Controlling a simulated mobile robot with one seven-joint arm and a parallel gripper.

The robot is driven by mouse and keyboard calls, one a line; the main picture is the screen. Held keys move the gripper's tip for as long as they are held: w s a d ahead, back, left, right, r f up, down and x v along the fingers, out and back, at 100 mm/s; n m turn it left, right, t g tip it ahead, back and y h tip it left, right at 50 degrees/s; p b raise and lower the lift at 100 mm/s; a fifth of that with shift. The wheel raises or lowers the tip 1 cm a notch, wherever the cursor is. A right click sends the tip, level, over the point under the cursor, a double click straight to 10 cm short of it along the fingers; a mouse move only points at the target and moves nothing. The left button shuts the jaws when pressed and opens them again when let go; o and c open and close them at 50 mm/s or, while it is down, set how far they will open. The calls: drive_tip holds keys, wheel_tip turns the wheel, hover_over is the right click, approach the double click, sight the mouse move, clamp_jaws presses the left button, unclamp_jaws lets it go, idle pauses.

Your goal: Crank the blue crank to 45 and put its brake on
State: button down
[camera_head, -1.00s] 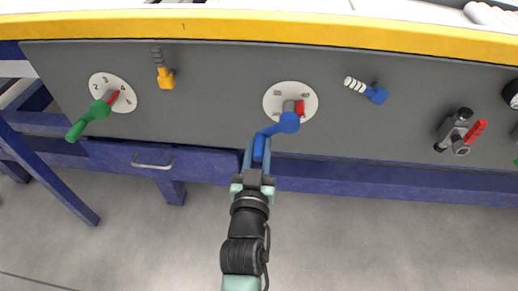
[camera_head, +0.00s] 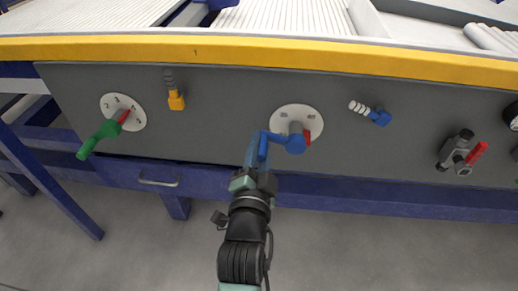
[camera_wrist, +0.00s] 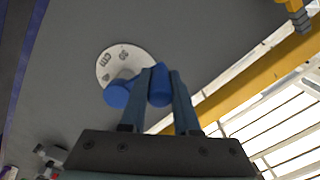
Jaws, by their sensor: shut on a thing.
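The blue crank (camera_head: 294,144) sits on a white round dial (camera_head: 310,117) on the grey panel. Its arm extends left from the hub, and a red pointer (camera_head: 307,137) shows at the hub's right. My gripper (camera_head: 258,154) is shut on the crank's handle at the left end of the arm. In the wrist view the handle (camera_wrist: 160,84) sits between my fingers, with the crank hub (camera_wrist: 117,95) to its left. A blue lever with a white ribbed end (camera_head: 380,117), possibly the brake, is on the panel right of the dial, apart from my gripper.
A green crank (camera_head: 98,138) with its own dial and a yellow lever (camera_head: 176,100) are on the left. A grey fitting with a red handle (camera_head: 462,152) is on the right. A yellow rail (camera_head: 230,50) runs above the panel. Floor below is clear.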

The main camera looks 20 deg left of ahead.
sight(270, 138)
drive_tip(key=r+m+p, duration=0.2)
drive_tip(key=shift+d+m, duration=0.35)
drive_tip(key=shift+m, duration=0.05)
drive_tip(key=shift+w+d+r+m+p, duration=0.15)
drive_tip(key=shift+d+r+m+p, duration=0.2)
drive_tip(key=shift+m+p, duration=0.4)
drive_tip(key=shift+w+d+r+m+p, duration=0.1)
drive_tip(key=shift+d+r+m+p, duration=0.2)
drive_tip(key=shift+m+p, duration=0.4)
drive_tip(key=c, duration=0.6)
unclamp_jaws()
drive_tip(key=shift+c, duration=0.2)
drive_tip(key=shift+s, duration=0.1)
drive_tip(key=p+v, duration=0.3)
drive_tip(key=v, duration=0.9)
drive_tip(key=shift+s, duration=0.4)
drive_tip(key=shift+d+r, duration=0.1)
